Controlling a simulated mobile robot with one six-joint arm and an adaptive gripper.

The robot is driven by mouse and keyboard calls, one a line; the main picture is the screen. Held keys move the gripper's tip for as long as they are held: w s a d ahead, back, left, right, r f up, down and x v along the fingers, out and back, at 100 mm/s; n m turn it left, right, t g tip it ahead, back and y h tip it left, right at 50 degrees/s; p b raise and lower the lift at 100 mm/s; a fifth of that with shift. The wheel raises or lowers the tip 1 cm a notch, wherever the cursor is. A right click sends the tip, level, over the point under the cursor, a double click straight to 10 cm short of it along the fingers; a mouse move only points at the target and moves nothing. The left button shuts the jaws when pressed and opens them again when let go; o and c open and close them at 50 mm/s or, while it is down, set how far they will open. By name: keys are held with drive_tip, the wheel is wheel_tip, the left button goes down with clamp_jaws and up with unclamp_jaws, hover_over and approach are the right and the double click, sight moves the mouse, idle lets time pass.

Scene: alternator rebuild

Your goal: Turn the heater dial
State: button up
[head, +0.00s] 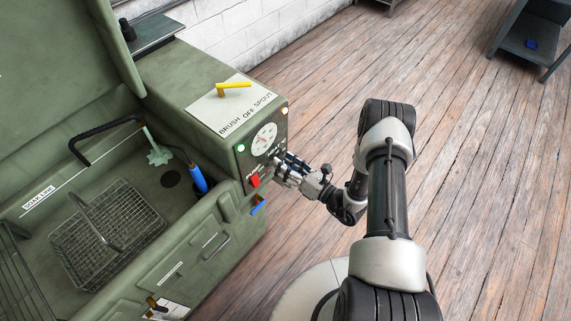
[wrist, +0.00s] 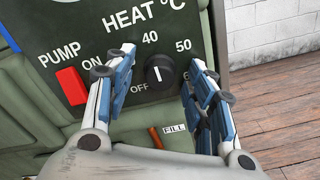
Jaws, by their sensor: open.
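The heater dial (wrist: 160,73) is a round black knob with a white pointer line on the dark panel, under the "HEAT °C" lettering. Its pointer stands about upright, between the "OFF", "40" and "50" marks. My gripper (wrist: 163,78) is open, with one blue-padded finger to the left of the dial and the other to its right. Both fingers look apart from the knob; I cannot tell their exact depth. In the head view my gripper (head: 285,165) is at the front of the panel and hides the dial.
A red pump switch (wrist: 72,86) is left of the dial; it also shows in the head view (head: 254,181). A round gauge (head: 264,139) sits above. The green washer tank (head: 190,250) holds a wire basket (head: 105,240).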

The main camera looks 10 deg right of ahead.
drive_tip(key=v, duration=1.2)
drive_tip(key=shift+a+r, duration=0.1)
